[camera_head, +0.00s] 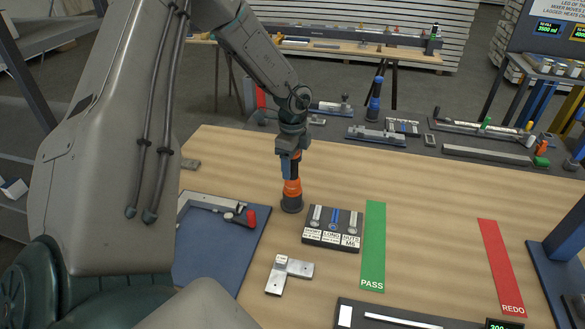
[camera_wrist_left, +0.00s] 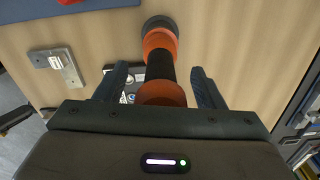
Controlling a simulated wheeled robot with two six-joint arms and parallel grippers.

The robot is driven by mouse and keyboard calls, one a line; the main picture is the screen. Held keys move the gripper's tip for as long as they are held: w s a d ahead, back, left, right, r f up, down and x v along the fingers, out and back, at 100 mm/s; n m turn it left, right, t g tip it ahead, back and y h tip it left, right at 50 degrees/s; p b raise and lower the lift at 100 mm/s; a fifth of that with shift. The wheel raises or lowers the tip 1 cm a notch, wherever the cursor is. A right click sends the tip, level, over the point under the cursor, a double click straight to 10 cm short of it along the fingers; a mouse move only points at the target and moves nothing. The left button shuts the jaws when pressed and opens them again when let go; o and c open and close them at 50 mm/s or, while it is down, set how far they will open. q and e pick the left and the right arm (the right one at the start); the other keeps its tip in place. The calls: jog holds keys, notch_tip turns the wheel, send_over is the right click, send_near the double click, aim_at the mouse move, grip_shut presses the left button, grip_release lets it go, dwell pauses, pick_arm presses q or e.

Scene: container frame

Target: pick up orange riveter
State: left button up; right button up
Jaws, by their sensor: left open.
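The orange riveter (camera_head: 292,187) stands upright on the wooden table, with orange bands, a black grip and a dark round base. My left gripper (camera_head: 289,157) is directly above it, pointing down, with its fingers around the upper part. In the left wrist view the riveter (camera_wrist_left: 160,62) lies between the two open fingers of my left gripper (camera_wrist_left: 160,88). Gaps show on both sides of it there. The riveter's top is partly hidden by the gripper. My right gripper is not in view.
A black block with labelled fasteners (camera_head: 332,237) stands right of the riveter. A grey metal bracket (camera_head: 289,272) lies in front. A blue tray (camera_head: 212,262) is at left. A green PASS strip (camera_head: 373,245) and red REDO strip (camera_head: 502,265) lie at right, with bare table between them.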

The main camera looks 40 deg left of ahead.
pick_arm(q)
jog(key=shift+w+f, duration=0.1)
jog(key=shift+f, duration=0.65)
jog(key=c, duration=1)
jog(key=shift+c, duration=0.3)
jog(key=shift+r, duration=0.2)
